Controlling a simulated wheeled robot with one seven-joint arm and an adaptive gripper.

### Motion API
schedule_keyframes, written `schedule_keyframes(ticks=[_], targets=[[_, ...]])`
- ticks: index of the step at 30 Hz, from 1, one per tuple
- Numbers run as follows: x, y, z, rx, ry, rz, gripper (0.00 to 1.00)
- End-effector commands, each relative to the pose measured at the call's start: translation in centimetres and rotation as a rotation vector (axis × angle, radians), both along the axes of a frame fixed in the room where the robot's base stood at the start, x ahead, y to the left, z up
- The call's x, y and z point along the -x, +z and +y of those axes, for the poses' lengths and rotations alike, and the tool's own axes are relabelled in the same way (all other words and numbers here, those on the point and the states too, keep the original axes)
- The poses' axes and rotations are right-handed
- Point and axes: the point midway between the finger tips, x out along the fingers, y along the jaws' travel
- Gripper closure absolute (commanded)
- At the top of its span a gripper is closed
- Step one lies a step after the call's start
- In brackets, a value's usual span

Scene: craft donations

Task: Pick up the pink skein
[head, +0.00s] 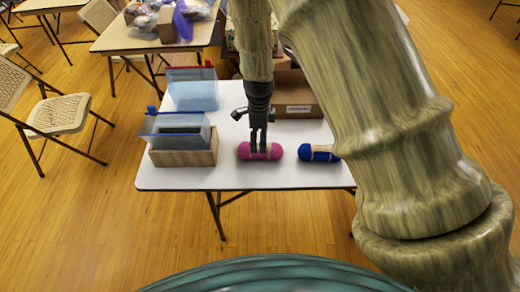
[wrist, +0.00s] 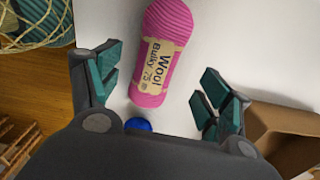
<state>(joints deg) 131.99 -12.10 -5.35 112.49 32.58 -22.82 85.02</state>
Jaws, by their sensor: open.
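The pink skein (head: 244,151) lies on its side on the white table (head: 172,179), near the front edge. My gripper (head: 260,150) points down over the skein's middle and hides part of it. In the wrist view, the pink skein (wrist: 167,30) has a tan label reading "Wool Bulky". There, my gripper (wrist: 155,95) is open, with its dark fingers apart on either side of the skein's near end. Whether either finger touches the skein cannot be told.
A blue skein (head: 320,153) lies just right of the pink one. A wooden box (head: 183,157) with a clear blue-edged pouch (head: 172,130) stands to the left. A cardboard box (head: 296,100) is behind. Another clear pouch (head: 192,92) stands at the back left.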

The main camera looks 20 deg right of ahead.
Motion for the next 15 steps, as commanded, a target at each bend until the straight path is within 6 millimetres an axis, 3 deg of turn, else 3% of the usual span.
schedule_keyframes(ticks=[15], targets=[[0.2, -3.3, 0.2, -0.001, -0.001, 0.002, 0.22]])
